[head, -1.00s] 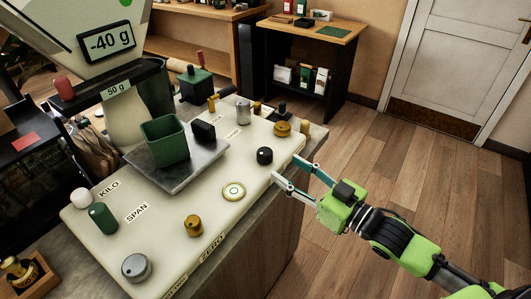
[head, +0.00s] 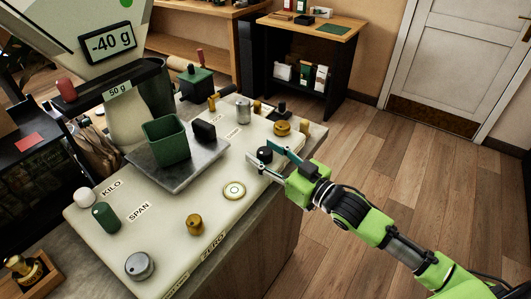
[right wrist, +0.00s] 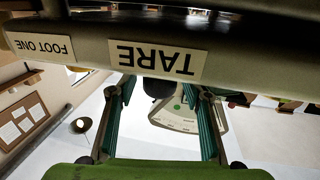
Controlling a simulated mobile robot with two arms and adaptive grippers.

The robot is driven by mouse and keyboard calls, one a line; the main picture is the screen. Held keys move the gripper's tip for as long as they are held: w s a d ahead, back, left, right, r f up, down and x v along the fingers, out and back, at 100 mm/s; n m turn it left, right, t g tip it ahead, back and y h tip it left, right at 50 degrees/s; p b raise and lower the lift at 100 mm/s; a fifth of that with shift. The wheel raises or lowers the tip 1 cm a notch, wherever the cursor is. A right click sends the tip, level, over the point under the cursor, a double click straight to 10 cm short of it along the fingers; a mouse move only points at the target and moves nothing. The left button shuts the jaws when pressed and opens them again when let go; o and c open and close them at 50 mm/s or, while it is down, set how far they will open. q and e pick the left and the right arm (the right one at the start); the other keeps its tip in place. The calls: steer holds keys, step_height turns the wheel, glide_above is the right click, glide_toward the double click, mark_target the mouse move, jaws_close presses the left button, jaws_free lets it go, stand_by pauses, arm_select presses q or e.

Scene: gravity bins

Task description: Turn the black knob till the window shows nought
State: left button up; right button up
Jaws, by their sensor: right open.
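The black knob (head: 265,154) stands on the pale scale top near its right edge. The window (head: 108,43) on the scale's head reads -40 g. My right gripper (head: 268,157) is open, with one finger on either side of the black knob. In the right wrist view the open fingers (right wrist: 153,98) flank a dark round shape, seemingly the knob (right wrist: 157,88), below an upside-down TARE label. I cannot tell whether either finger touches it. My left gripper is not in view.
A steel pan (head: 184,175) holds a green bin (head: 166,141) and a small black block (head: 204,132). A round cream button (head: 234,191), brass knobs (head: 195,224) (head: 282,128), a green knob (head: 106,217) and a grey knob (head: 140,266) stand around. Floor at right is clear.

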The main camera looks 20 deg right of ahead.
steer(key=c, duration=1.1)
steer(key=shift+n+y+b, duration=0.3)
steer(key=shift+y, duration=0.1)
steer(key=shift+d+g, duration=0.1)
steer(key=shift+g, duration=0.2)
steer(key=shift+w+d+n+g+y+b, duration=0.1)
steer(key=shift+n+g+y+b, duration=0.5)
steer(key=shift+n+y, duration=0.4)
steer(key=shift+r+n+g+y, duration=0.15)
steer(key=shift+n+g+y, duration=0.55)
steer(key=shift+g+y, duration=0.25)
steer(key=shift+n+g+y+p, duration=0.4)
steer(key=shift+n+g+y, duration=0.55)
steer(key=shift+g, duration=0.2)
steer(key=shift+n+g+y, duration=0.7)
steer(key=shift+n+g, duration=0.05)
steer(key=shift+g, duration=0.35)
steer(key=shift+n+g, duration=0.3)
steer(key=shift+g, duration=0.1)
